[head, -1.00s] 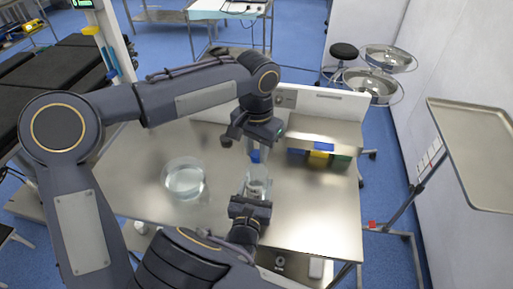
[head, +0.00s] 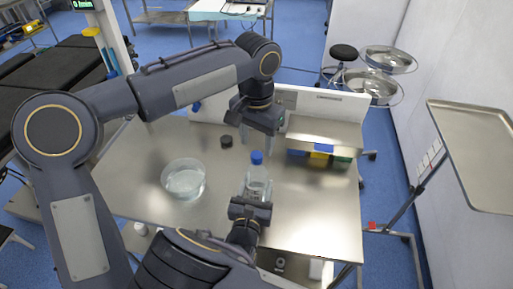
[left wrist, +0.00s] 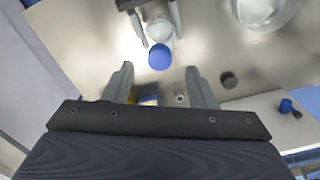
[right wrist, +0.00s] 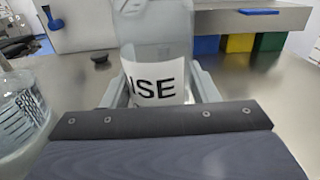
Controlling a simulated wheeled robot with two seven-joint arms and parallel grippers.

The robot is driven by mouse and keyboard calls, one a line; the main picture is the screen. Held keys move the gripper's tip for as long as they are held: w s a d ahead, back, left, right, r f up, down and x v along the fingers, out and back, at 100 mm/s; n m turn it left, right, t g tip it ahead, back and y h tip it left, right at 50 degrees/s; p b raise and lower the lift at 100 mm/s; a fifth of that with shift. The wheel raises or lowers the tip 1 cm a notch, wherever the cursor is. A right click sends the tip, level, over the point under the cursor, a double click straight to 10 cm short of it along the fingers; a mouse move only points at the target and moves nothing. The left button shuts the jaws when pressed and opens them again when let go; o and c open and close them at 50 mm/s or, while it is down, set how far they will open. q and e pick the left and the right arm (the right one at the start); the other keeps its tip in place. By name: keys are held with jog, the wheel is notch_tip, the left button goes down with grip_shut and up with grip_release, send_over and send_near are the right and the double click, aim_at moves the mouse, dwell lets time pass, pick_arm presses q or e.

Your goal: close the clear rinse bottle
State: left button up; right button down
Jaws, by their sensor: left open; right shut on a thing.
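The clear rinse bottle (head: 257,184) stands upright at the middle of the table, with a white label reading "ISE" in the right wrist view (right wrist: 157,88). A blue cap (head: 257,158) sits on its top; it also shows in the left wrist view (left wrist: 160,57). I cannot tell how tightly it is seated. My right gripper (head: 250,203) is shut around the bottle's body from the near side. My left gripper (left wrist: 160,75) is open and empty, above and beyond the cap, apart from it.
A raised shelf (head: 322,131) with blue, yellow and green bins (head: 319,155) is at the back right. The table's right front is clear.

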pick_arm(q)
notch_tip(320, 180, up, 8)
jog(key=shift+r, duration=0.2)
pick_arm(e)
jog(key=shift+c, duration=2.3)
grip_release()
pick_arm(q)
jog(key=shift+f+b, duration=0.75)
jog(key=shift+f, duration=0.05)
pick_arm(e)
jog(key=shift+s+a, duration=0.25)
jog(key=shift+s, duration=1.05)
jog(key=shift+s+a, duration=0.25)
jog(key=shift+s, duration=1)
jog(key=shift+s+a, duration=0.25)
jog(key=shift+s, duration=1.05)
